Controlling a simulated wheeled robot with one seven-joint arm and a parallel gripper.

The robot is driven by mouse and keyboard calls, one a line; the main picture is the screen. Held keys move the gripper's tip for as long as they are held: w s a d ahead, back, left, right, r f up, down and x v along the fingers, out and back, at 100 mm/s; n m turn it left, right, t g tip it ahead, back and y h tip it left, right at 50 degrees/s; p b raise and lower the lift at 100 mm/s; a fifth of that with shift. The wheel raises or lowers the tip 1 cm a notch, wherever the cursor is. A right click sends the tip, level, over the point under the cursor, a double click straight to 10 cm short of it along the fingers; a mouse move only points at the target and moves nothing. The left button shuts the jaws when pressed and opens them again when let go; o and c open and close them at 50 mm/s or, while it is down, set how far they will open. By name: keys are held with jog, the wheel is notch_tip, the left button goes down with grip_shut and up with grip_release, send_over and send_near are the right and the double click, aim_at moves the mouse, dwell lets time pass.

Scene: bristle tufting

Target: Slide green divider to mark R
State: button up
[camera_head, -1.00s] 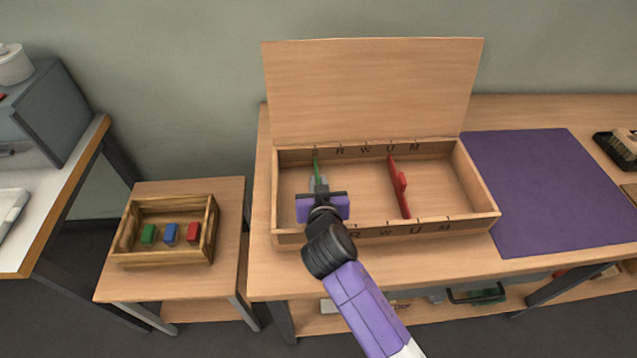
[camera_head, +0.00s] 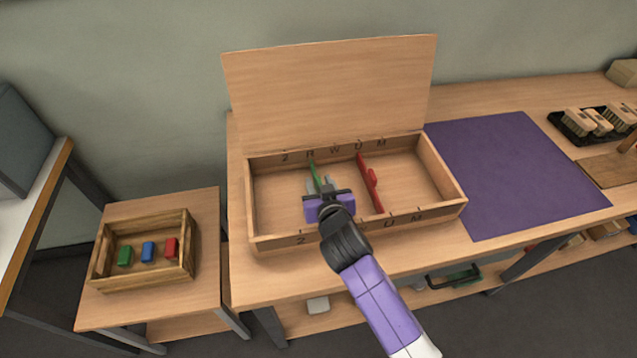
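The green divider (camera_head: 315,173) stands inside the wooden box, its far end at the letter R on the back rim. My gripper (camera_head: 325,187) is over the near part of this divider, reaching down into the box. Its grey fingertips show apart, one on each side of the green divider, and look open. My gripper body hides the divider's near end and the front-rim letters there. The red divider (camera_head: 370,183) stands farther right, its far end near the letter U.
The wooden box (camera_head: 253,205) has its lid (camera_head: 330,92) raised at the back. A small wooden tray (camera_head: 110,245) with green, blue and red blocks is at left. A purple mat (camera_head: 505,180) lies clear at right, with brushes (camera_head: 590,122) beyond.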

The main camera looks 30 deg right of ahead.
jog(key=v, duration=0.6)
jog(key=shift+s+a+r+b, duration=0.1)
jog(key=shift+s+b, duration=0.25)
jog(key=shift+b, duration=0.05)
jog(key=shift+s+a+r, duration=0.15)
jog(key=shift+s+r, duration=0.1)
jog(key=shift+s, duration=0.2)
jog(key=s+a+r+n+t+y, duration=0.4)
jog(key=s+a+r, duration=0.1)
jog(key=s+r, duration=0.1)
jog(key=s+r+g, duration=0.1)
jog(key=s+g, duration=0.1)
jog(key=s, duration=2.6)
jog(key=shift+s+d+r, duration=0.25)
jog(key=shift+s+r, duration=0.1)
